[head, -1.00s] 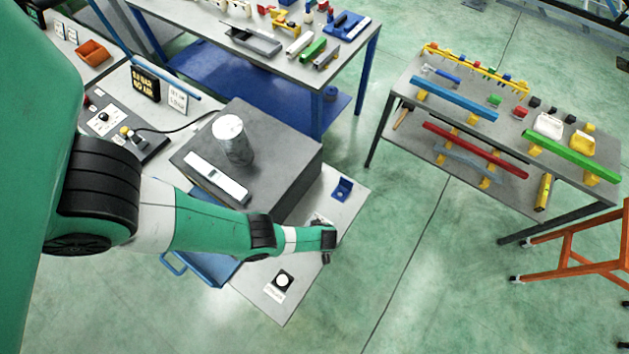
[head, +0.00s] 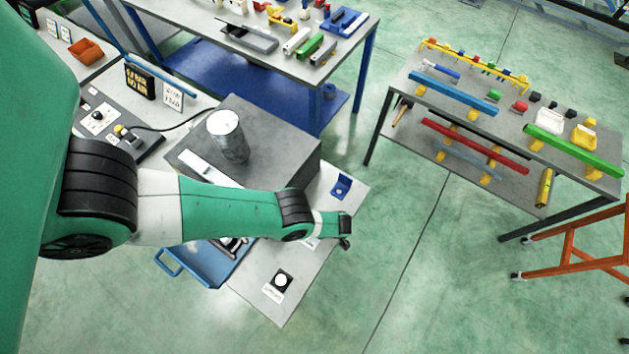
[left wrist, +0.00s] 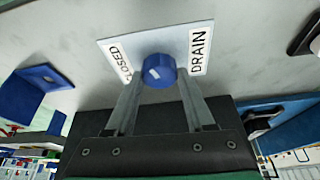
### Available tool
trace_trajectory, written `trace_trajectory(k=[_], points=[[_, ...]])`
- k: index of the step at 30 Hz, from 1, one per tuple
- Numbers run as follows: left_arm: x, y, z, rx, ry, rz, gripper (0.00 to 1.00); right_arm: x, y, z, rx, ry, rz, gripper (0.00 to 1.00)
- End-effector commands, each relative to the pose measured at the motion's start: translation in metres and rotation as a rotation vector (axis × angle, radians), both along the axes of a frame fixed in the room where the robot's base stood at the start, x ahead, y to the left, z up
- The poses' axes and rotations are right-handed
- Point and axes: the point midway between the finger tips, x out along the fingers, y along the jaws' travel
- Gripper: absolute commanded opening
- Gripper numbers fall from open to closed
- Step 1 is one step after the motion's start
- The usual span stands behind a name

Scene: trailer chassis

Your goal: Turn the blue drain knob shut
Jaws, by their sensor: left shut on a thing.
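The blue drain knob (left wrist: 160,70) shows in the left wrist view on a white plate (left wrist: 122,47) marked CLOSED and DRAIN. The knob's pale mark faces the camera, nearer the CLOSED side of its face. My left gripper (left wrist: 159,79) has one finger on each side of the knob and is shut on it. In the head view my left gripper (head: 345,243) is at the right side of the grey bench top, seen from above. There the arm and wrist hide the knob. My right gripper is in neither view.
A dark grey box (head: 295,160) with a metal cylinder (head: 228,137) stands behind my arm. A blue bracket (head: 341,186) and a black-and-white button (head: 281,281) sit on the bench top (head: 258,308). A tool rack table (head: 410,140) stands apart at right.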

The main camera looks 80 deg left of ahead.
Motion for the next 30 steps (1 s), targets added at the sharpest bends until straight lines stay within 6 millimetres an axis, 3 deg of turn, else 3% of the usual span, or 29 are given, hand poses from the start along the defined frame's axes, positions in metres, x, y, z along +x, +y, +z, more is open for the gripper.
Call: trace_trajectory(k=[19,20,25,30], points=[[0.0007,-0.0001,0.001,-0.001,0.001,0.045,0.0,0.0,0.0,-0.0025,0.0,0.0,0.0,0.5],[0.0007,-0.0001,0.001,-0.001,0.001,0.045,0.56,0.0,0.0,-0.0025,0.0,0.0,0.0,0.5],[0.0005,0.0,0.0008,0.0,0.0,0.044,0.84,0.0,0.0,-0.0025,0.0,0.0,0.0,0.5],[0.0004,0.0,0.0006,0.0,0.0,0.043,0.84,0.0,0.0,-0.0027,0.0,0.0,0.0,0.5]])
